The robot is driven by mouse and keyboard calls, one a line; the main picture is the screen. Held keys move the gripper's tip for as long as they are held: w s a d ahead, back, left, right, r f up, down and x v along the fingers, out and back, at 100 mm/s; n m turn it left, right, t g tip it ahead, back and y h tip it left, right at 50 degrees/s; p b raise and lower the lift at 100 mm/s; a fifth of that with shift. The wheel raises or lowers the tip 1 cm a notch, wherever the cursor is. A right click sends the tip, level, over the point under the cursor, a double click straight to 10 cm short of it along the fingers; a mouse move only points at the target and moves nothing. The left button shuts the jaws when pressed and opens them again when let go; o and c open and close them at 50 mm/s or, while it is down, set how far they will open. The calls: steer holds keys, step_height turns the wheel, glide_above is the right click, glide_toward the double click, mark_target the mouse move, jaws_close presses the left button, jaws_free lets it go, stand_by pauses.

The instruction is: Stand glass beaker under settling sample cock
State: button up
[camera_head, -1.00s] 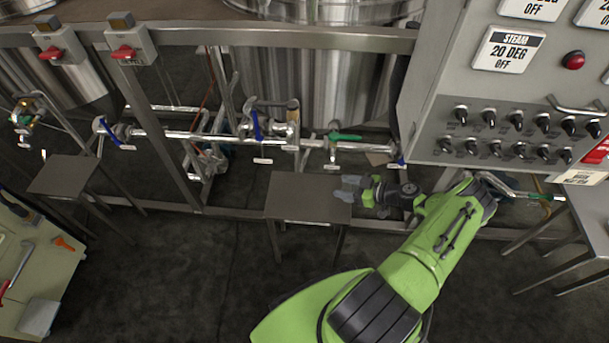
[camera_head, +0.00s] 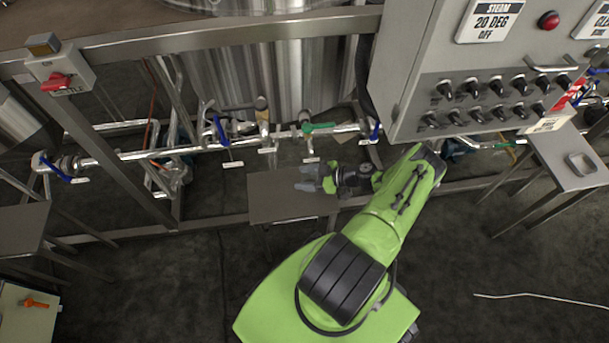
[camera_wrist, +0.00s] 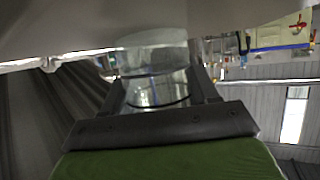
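My gripper (camera_head: 318,179) is over the right part of a small metal stand (camera_head: 272,205) in the head view. It is shut on a clear glass beaker (camera_head: 306,178). In the wrist view the beaker (camera_wrist: 158,75) sits between the two fingers, with a dark line around its wall. Whether its base touches the stand cannot be told. Behind the stand runs a pipe with valves: a blue-handled one (camera_head: 220,131), a brass-coloured fitting (camera_head: 263,118) and a green-handled one (camera_head: 318,128). Tags hang from them, too small to read, so I cannot tell which is the settling sample cock.
A control cabinet (camera_head: 480,70) with knobs overhangs at the right. A horizontal frame beam (camera_head: 200,40) and a slanted post (camera_head: 120,150) stand in front of the tank (camera_head: 280,75). Another stand (camera_head: 560,155) is at right. A hose or rod (camera_head: 540,297) lies on the open floor.

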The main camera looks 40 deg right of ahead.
steer(key=o, duration=0.4)
steer(key=p+v, duration=0.1)
steer(key=v, duration=1.1)
steer(key=shift+r+p, duration=0.2)
steer(key=shift+p, duration=0.1)
